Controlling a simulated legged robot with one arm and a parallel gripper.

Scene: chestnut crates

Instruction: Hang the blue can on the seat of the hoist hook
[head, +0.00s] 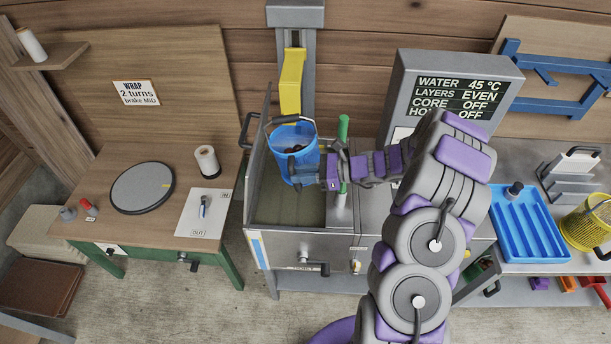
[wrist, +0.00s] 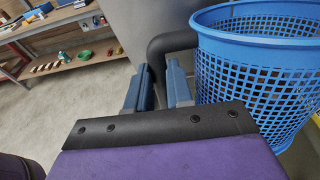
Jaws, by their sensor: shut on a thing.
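The blue can (head: 283,140) is a perforated basket with a dark bail over its top and brown contents inside. It hangs upright over the open tank in the head view, and its mesh wall (wrist: 255,85) fills the right of the wrist view. My gripper (head: 308,172) is at the can's right side. In the wrist view my gripper (wrist: 158,90) has its blue fingers closed on the can's dark side handle (wrist: 168,44). A yellow hoist part (head: 292,82) is on the grey column behind the can. I cannot make out the hook's seat.
The grey tank (head: 262,215) has a raised lid at its left and murky liquid inside. A green-gripped lever (head: 343,128) stands right of the can. The display box (head: 405,85) is behind my arm. A blue tray (head: 530,225) and yellow basket (head: 585,228) are at the right.

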